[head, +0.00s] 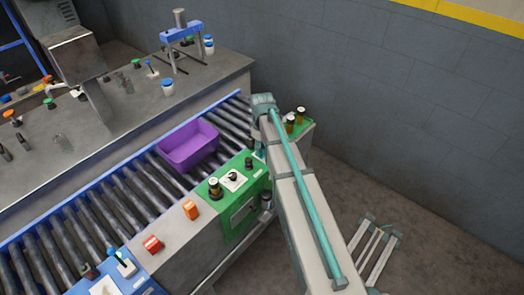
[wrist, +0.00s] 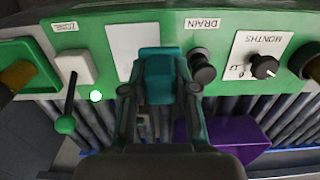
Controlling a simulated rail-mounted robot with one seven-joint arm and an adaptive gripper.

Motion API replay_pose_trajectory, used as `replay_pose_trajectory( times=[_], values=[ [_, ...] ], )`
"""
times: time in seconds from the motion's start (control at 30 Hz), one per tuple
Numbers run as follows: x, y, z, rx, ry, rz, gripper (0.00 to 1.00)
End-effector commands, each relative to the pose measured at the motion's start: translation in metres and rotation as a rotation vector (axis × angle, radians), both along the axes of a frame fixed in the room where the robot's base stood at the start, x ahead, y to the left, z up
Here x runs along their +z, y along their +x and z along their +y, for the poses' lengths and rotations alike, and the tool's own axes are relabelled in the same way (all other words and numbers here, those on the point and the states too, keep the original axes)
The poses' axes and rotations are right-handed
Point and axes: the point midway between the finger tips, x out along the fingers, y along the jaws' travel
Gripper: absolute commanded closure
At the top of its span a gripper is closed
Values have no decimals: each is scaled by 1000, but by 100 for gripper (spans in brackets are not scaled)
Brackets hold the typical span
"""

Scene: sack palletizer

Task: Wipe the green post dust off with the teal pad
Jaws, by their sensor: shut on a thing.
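In the wrist view my gripper (wrist: 160,91) is shut on the teal pad (wrist: 158,66), held between its two fingers in front of the green panel (wrist: 220,28). Whether the pad touches the panel I cannot tell. A dark amber post (wrist: 17,76) stands in a green square recess at the left edge, apart from the pad. Another amber post (wrist: 314,67) is cut off at the right edge. In the head view amber-and-dark posts show on the green panel (head: 214,187) and behind my arm (head: 290,123). Which one is the green post, and any dust, I cannot make out.
A purple bin (head: 187,147) sits on the roller conveyor (head: 120,195). A grey wall (head: 400,90) is at right.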

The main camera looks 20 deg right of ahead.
Motion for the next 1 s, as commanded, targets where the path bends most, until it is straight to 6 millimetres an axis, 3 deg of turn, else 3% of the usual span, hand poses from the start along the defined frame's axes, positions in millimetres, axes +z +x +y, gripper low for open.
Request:
replay_pose_trajectory(
  times=[0.4, 1.0],
  values=[
    [37, 0, 1, 1, 0, 0, 100],
    [38, 0, 1, 1, 0, 0, 100]
  ],
)
